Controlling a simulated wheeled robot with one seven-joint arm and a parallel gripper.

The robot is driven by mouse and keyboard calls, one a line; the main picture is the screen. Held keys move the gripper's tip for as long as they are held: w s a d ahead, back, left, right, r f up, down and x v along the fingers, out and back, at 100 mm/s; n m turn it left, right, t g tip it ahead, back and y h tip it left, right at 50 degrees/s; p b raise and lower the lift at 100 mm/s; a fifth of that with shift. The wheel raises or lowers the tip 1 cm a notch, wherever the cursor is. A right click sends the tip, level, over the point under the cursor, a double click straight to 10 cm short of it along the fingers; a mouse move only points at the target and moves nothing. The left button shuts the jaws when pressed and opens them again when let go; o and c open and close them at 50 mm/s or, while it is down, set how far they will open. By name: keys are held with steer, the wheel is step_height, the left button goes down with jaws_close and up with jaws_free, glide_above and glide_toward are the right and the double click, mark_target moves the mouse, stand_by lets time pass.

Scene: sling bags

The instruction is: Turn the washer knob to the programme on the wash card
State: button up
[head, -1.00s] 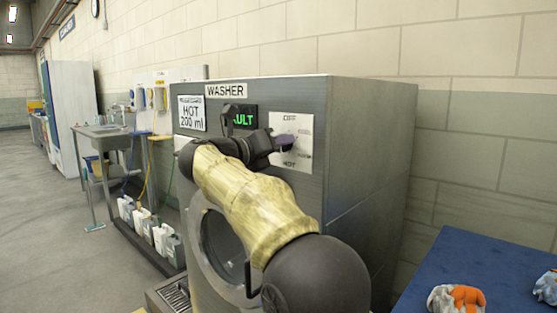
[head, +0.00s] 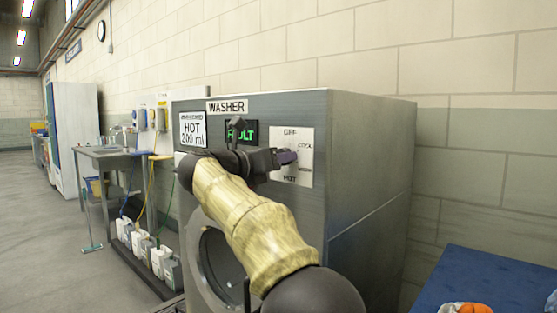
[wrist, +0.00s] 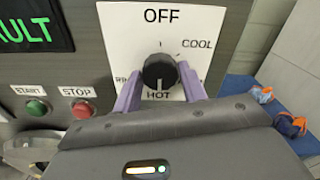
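The washer (head: 370,150) has a wash card (head: 193,129) reading HOT 200 ml. The white dial plate (head: 305,175) is marked OFF at the top, COOL at upper right and HOT at the bottom; a label at left is partly hidden. My gripper (head: 287,157) is at the dial. In the wrist view my gripper (wrist: 159,76) has its purple fingers apart, one each side of the knob, with gaps visible.
A green display (head: 240,131) reads FAULT. Green START (wrist: 37,107) and red STOP (wrist: 82,109) buttons are left of the dial.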

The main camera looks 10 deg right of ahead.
steer(key=shift+o, duration=1.3)
steer(key=shift+a, duration=0.1)
steer(key=p+v, duration=0.1)
steer(key=v, duration=1.6)
steer(key=shift+s+r, duration=0.1)
